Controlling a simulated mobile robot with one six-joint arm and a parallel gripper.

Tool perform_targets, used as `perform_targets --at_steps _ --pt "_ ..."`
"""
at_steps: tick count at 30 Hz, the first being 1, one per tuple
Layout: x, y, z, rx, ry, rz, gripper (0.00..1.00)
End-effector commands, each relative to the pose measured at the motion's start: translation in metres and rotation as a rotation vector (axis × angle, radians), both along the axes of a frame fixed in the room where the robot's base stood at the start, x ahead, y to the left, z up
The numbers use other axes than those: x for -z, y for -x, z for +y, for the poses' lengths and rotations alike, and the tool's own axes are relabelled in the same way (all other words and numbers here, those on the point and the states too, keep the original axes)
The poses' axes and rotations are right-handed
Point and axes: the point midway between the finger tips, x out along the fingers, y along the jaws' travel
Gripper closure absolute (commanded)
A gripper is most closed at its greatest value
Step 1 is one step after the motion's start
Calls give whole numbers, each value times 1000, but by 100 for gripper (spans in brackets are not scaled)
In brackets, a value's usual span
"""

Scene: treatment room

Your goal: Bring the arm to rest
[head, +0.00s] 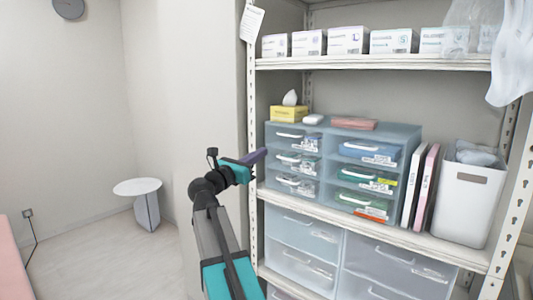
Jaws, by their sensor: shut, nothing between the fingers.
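My gripper (256,157) is at the end of my raised arm, near the middle of the head view. Its purple fingers are shut and empty. They point to the right, in front of the left post of a white shelf rack (252,190). They overlap the left edge of a blue-grey drawer unit (326,150) in the picture; I see no clear contact. My arm, grey, black and teal, rises from the bottom of the picture and bends at a black joint just below the gripper.
On the rack are a yellow tissue box (290,114), upright binders (421,187), a white bin (466,204), several boxes (347,41) and larger clear drawers (302,239). A small white round table (138,187) stands at left by the wall. The floor (100,255) between is open.

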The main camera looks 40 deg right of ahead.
Motion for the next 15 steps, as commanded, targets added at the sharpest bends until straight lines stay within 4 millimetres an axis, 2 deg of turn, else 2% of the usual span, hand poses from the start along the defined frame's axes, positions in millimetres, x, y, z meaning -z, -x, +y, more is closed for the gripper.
perform_targets --at_steps 4,15 --pt "1 1 7 0 0 0 100" --pt "1 1 7 1 0 0 100"
